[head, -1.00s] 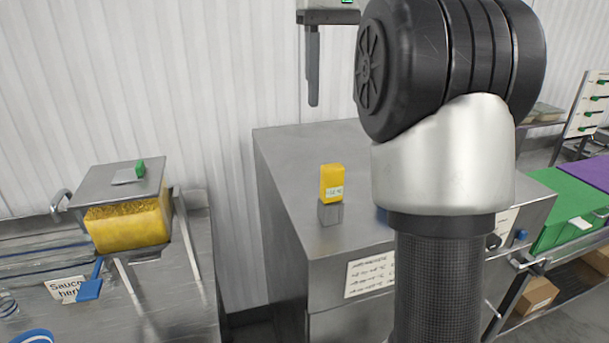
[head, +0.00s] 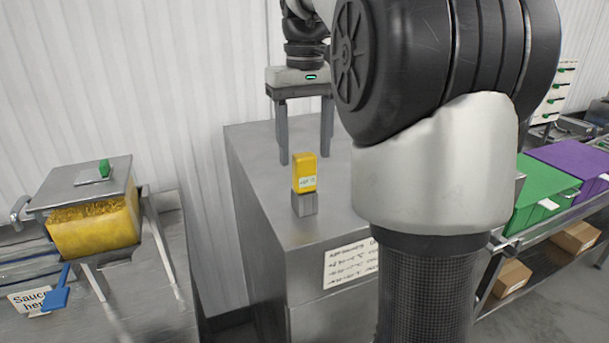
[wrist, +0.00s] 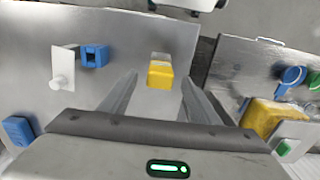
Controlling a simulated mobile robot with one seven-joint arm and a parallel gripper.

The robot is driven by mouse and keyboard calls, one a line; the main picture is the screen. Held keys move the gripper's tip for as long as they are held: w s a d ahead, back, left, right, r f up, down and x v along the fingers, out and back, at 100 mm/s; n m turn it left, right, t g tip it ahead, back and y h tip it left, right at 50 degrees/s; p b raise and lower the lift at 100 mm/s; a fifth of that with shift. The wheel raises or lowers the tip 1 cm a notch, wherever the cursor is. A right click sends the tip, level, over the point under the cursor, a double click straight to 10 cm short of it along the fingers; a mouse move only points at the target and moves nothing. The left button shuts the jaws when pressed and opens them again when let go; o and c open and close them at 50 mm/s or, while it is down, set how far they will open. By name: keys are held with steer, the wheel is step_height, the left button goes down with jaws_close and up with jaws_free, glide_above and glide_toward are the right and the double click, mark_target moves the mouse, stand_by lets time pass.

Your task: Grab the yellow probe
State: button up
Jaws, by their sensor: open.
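The yellow probe (head: 305,172) is a small yellow block with a pale display. It stands upright on a small grey block (head: 305,204) on top of the steel cabinet (head: 262,190). In the wrist view the yellow probe (wrist: 160,76) shows ahead of my fingers, between their lines. My gripper (head: 306,158) is open and empty, with its fingers pointing down. In the head view its fingers appear above and behind the probe, apart from it. In the wrist view my gripper (wrist: 160,80) shows both fingers spread wide.
At left, a steel hopper with yellow food (head: 95,225) stands on a bench. A green bin (head: 540,200) and a purple bin (head: 575,167) are at right. In the wrist view a blue block (wrist: 95,56) and a white piece (wrist: 63,68) lie on the cabinet.

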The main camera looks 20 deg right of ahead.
mark_target(304, 154)
steer(key=shift+f, duration=1.85)
steer(key=shift+w, duration=0.1)
